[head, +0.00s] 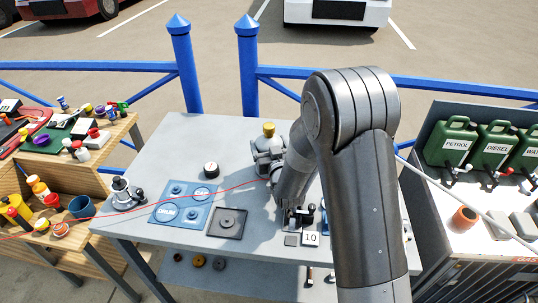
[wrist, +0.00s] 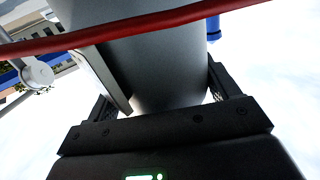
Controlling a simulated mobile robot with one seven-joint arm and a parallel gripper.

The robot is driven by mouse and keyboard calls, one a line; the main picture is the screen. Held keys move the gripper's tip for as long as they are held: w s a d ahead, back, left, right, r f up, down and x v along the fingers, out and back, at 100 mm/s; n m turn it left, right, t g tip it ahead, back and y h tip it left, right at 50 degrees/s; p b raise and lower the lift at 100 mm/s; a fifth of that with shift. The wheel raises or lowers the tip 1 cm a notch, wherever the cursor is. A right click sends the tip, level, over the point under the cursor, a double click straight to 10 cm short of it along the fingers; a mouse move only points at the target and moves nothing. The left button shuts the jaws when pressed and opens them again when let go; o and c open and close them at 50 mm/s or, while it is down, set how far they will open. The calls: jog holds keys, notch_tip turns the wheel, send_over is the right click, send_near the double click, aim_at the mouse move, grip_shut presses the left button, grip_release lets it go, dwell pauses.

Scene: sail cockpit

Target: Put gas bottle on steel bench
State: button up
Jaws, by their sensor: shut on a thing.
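The steel bench (head: 185,130) is the grey table in the middle of the head view. My gripper (head: 268,158) is over its back middle part and is shut on a grey cylinder with a yellow top (head: 269,129), which looks like the gas bottle. In the wrist view the grey body of the bottle (wrist: 160,72) fills the space between the two black fingers of my gripper (wrist: 162,95). Its lower part is hidden in the head view, so I cannot tell whether it touches the bench.
Blue railings (head: 247,70) stand behind. Green cans (head: 450,140) are at right.

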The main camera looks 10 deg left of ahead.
aim_at(270, 137)
jog(key=shift+c, duration=0.5)
jog(key=shift+r, duration=0.2)
jog(key=shift+r, duration=0.9)
notch_tip(270, 137, up, 2)
jog(key=s+d+r+m+h, duration=0.1)
jog(key=d+r+h, duration=0.1)
jog(key=d, duration=0.6)
jog(key=s+d+r+m+t+h, duration=0.1)
jog(key=d+r, duration=0.3)
jog(key=d, duration=0.4)
jog(key=s+d+r+m+h, duration=0.2)
jog(key=s+d+r+h, duration=0.1)
jog(key=d, duration=0.5)
jog(key=shift+d+r+h, duration=0.25)
jog(key=shift+r+h, duration=0.05)
jog(key=shift+h, duration=0.1)
jog(key=shift+s, duration=0.1)
